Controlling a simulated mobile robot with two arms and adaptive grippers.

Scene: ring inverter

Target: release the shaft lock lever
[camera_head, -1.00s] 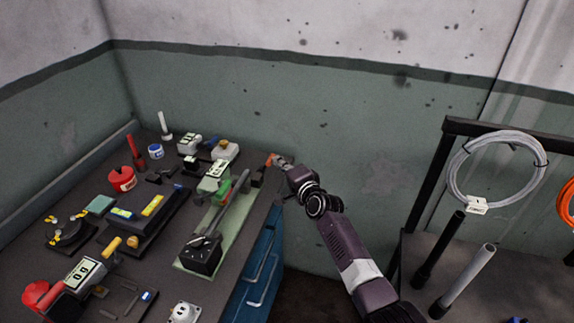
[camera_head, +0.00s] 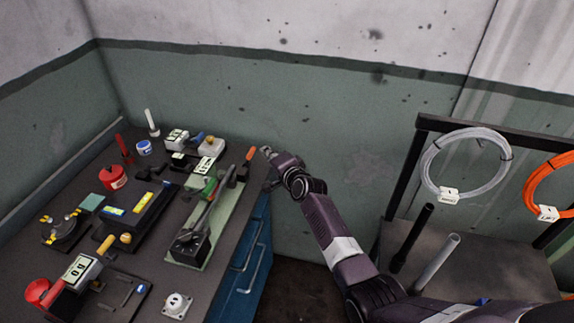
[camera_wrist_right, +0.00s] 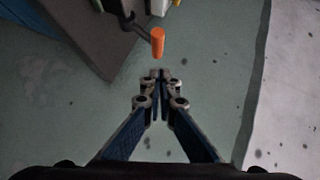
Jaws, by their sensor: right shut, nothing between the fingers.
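The lever with an orange grip (camera_head: 249,154) stands at the right edge of the workbench, on a small dark mount (camera_head: 243,173). It leans slightly right at its top. I take it to be the shaft lock lever. In the right wrist view its orange grip (camera_wrist_right: 158,43) shows just beyond my fingertips, on a dark rod. My right gripper (camera_head: 266,151) is beside the grip, on its right, with a small gap. The wrist view shows its fingers (camera_wrist_right: 154,76) together and empty. My left gripper is not in view.
The bench (camera_head: 70,240) holds a long-handled device on a green plate (camera_head: 226,210), a red pot (camera_head: 113,178) and several tools. Blue drawers (camera_head: 250,245) lie below its edge. A rack (camera_head: 470,126) with cable coils stands right. Space beside the bench is free.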

